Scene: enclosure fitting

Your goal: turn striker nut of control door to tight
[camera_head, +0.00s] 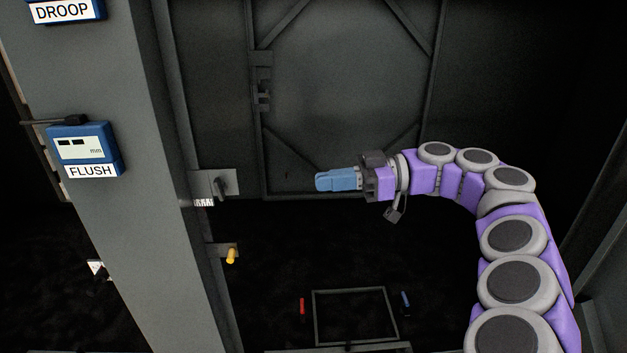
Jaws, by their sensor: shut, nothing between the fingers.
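A grey plate (205,182) sticks out from the upright post, with a dark lever-like or nut-like part (220,187) on it and a small marked scale (204,203) below. I cannot tell for sure whether the dark part is the striker nut. A yellow peg-like part (231,256) sits on a smaller bracket lower on the post. My gripper (319,182) has blue fingers that point left, shut and empty. It is to the right of the dark part, well apart from it, at about the same height in the picture. No door labelled as the control door can be made out.
A framed dark panel (345,85) with a latch-like fitting (263,95) stands behind. A square frame (355,292) is below, between red (302,306) and blue (405,301) pieces.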

